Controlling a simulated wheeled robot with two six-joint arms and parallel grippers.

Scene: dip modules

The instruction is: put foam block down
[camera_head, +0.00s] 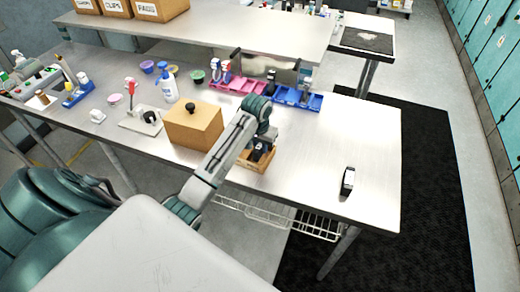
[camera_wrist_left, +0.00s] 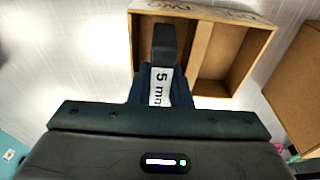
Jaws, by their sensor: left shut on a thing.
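My left gripper (camera_head: 258,148) points down over a small open cardboard box (camera_head: 262,162) near the table's front edge. In the left wrist view, the gripper (camera_wrist_left: 160,92) is shut on a dark block with a white label reading "5 m…", which I take as the foam block (camera_wrist_left: 164,42). The block is over the left compartment of the divided box (camera_wrist_left: 262,52). I cannot tell whether it touches the box floor. In the head view the block is mostly hidden by the gripper. My right gripper is not in view.
A larger cardboard box (camera_head: 190,128) with a black knob stands just left of the open box. Blue bins (camera_head: 305,101) and pink bins (camera_head: 238,86) line the back. A small black-and-white item (camera_head: 347,182) lies on the right. The table (camera_head: 350,135) around it is clear.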

